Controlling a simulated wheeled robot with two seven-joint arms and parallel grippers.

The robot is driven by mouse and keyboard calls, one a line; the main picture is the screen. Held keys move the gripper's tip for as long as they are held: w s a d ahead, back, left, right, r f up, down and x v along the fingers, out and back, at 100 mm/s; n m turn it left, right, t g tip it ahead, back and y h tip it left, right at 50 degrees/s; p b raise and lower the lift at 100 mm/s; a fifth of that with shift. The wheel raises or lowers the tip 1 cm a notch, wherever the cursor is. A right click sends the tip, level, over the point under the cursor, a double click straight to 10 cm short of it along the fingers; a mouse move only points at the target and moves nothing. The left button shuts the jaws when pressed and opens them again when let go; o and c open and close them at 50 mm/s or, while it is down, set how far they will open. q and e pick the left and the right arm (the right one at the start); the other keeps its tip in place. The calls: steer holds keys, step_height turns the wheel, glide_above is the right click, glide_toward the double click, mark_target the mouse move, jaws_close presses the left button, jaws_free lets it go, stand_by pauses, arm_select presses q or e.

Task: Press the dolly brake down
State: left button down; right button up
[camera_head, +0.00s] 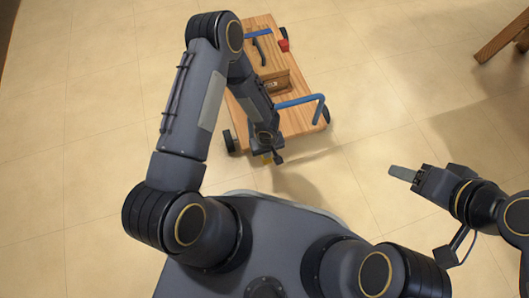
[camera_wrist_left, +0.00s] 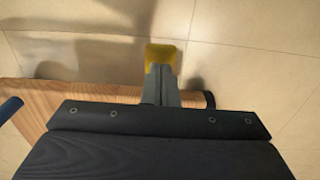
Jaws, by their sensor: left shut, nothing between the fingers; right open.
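The dolly (camera_head: 306,118) has a wooden deck, dark wheels and a blue handle, and stands on the floor in the upper middle of the head view. Its brake is a yellow pedal (camera_wrist_left: 164,53) at the near edge; only a sliver shows in the head view (camera_head: 267,159), behind my left gripper. My left gripper (camera_wrist_left: 160,76) is shut and empty. Its fingertips overlap the pedal's near part in the left wrist view; I cannot tell whether they touch it. My right gripper (camera_head: 402,173) is open and empty over bare floor, right of the dolly.
The blue handle (camera_head: 298,101) rises at the dolly's near right, close to my left forearm. A brown wooden box (camera_head: 275,84), a dark curved object (camera_head: 259,52) and a red item (camera_head: 284,45) are on the deck. Wooden furniture (camera_head: 503,39) stands at upper right. Floor between is clear.

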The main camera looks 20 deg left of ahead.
arm_select(q)
steer(key=shift+f, duration=0.1)
stand_by(0.3)
steer(key=shift+f+b, duration=1.55)
steer(key=shift+b, duration=0.5)
steer(key=shift+f, duration=0.15)
step_height(320, 180, up, 9)
steer(key=p, duration=0.5)
